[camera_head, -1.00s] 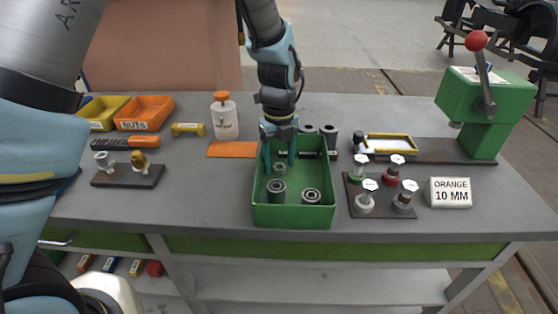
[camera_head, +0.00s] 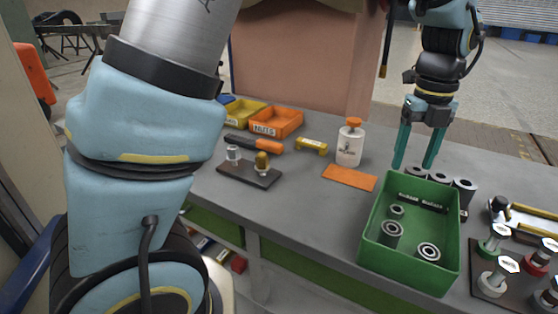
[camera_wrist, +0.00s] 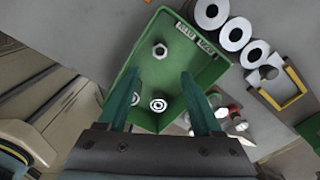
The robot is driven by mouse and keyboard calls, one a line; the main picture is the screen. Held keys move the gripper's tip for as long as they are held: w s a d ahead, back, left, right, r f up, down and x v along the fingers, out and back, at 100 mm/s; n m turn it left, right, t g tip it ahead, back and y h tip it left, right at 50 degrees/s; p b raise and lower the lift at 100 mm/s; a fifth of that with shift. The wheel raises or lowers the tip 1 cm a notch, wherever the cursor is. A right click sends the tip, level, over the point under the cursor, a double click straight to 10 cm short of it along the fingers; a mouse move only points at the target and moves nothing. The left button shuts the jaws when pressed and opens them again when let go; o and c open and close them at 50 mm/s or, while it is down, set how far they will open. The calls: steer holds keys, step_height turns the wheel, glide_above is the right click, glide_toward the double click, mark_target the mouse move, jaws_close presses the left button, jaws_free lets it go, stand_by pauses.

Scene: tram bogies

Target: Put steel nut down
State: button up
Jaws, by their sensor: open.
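A small grey steel nut (camera_head: 396,211) lies in the green bin (camera_head: 370,245), near its labelled far wall. In the wrist view the nut (camera_wrist: 160,51) shows a hexagonal outline and a dark hole. My gripper (camera_head: 413,166) is open and empty, with its two green fingers pointing down, above the far side of the bin. In the wrist view the fingers (camera_wrist: 158,77) are apart, with nothing between them. A taller grey bushing (camera_head: 391,232) and a grey ring (camera_head: 428,252) lie in the near part of the bin.
Several grey cylinders (camera_head: 463,190) stand behind the bin. A dark stand (camera_head: 490,284) with capped pieces is to its right. An orange mat (camera_head: 349,177) and a white bottle (camera_head: 350,146) are to its left. Orange (camera_head: 277,121) and yellow (camera_head: 244,113) trays stand farther left.

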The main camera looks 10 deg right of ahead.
steer(key=w+a+f+n, duration=0.1)
steer(key=w+a+n, duration=0.5)
steer(key=a+n, duration=0.3)
steer(key=w+a+f+n, duration=0.1)
steer(key=w+a+n, duration=0.4)
steer(key=a+n, duration=0.45)
steer(key=s+a+f+n, duration=0.1)
steer(key=a+n, duration=0.8)
steer(key=a, duration=0.2)
steer(key=s+a+f+n+t, duration=0.1)
steer(key=a+n, duration=0.8)
steer(key=a, duration=0.2)
steer(key=shift+s+f+t, duration=0.15)
steer(key=shift+f+t, duration=0.15)
steer(key=shift+f, duration=0.05)
steer(key=shift+a, duration=0.1)
